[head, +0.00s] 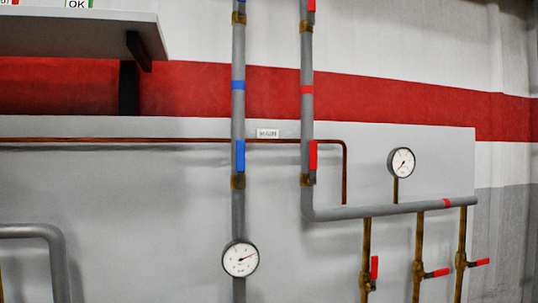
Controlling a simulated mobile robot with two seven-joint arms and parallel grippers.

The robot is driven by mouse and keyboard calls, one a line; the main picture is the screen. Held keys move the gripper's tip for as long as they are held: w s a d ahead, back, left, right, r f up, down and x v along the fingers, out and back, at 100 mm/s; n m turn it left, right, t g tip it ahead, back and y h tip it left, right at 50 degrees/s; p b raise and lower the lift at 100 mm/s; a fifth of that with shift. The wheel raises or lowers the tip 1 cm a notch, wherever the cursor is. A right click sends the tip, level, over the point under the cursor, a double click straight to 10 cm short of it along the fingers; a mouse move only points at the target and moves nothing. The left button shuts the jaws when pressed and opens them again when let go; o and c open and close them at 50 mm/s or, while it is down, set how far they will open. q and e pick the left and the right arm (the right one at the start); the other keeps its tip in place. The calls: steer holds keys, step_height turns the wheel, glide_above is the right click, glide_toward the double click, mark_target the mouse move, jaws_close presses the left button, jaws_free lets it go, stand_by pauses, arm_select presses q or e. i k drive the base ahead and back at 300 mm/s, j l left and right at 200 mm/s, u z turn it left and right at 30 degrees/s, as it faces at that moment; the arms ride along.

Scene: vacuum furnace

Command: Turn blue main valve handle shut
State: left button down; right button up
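The blue main valve handle (240,156) is on the grey vertical pipe (239,110) left of centre in the head view. The handle points up, in line with the pipe, above a brass valve body (238,181). A small white label (268,133) with dark lettering is on the wall panel just right of it. Neither of my grippers shows in the head view.
A red handle (313,155) stands upright on the parallel pipe at right. A gauge (240,258) sits below the blue handle, another (401,162) at right. Several red-handled valves are at lower right. A grey shelf (75,35) juts out at upper left.

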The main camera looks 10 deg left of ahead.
mark_target(240, 143)
steer(key=i+l, duration=0.2)
steer(key=l, duration=0.15)
steer(key=i+l+u, duration=0.15)
steer(key=l, duration=0.2)
steer(key=i+l, duration=0.25)
steer(key=i+l+u, duration=0.1)
steer(key=l, duration=0.35)
steer(key=i, duration=0.1)
